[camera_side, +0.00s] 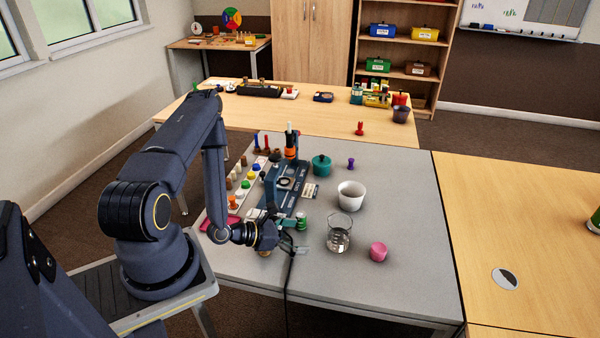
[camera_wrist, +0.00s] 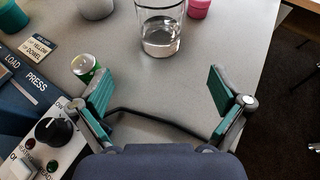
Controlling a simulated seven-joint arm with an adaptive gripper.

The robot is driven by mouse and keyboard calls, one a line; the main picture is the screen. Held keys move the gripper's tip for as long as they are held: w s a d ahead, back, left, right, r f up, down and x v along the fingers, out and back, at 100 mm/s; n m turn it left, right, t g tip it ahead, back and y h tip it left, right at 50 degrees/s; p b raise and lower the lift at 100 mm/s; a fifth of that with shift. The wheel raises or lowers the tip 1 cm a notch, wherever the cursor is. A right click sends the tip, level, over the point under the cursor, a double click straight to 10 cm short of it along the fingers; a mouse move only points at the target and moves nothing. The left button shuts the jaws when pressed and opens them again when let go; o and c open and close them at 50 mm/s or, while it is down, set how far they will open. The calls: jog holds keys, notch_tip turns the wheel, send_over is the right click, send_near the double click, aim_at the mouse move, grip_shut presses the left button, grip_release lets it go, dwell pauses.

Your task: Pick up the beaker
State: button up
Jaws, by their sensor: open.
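The beaker (camera_side: 339,236) is a clear glass standing upright on the grey table, with a little clear liquid in the bottom. In the wrist view the beaker (camera_wrist: 160,27) is at the top centre, beyond my fingertips. My gripper (camera_side: 294,246) is left of the beaker in the side view, low over the table's near part. In the wrist view my gripper (camera_wrist: 163,90) is open, its two green-padded fingers wide apart with nothing between them but a dark cable farther down. The beaker is apart from both fingers.
A pink cup (camera_side: 378,252) stands close right of the beaker, and a white bowl (camera_side: 351,196) behind it. A green can (camera_wrist: 85,67) is beside my left finger. A blue press panel (camera_wrist: 28,88) with knobs lies at left. The table's right part is clear.

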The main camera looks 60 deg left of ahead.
aim_at(328, 235)
jog(key=x, duration=0.6)
jog(key=shift+w+d, duration=0.1)
jog(key=shift+w, duration=0.25)
jog(key=x, duration=0.5)
jog(key=shift+w+d, duration=0.1)
jog(key=shift+w, duration=0.35)
jog(key=c, duration=1.4)
jog(key=shift+r, duration=0.15)
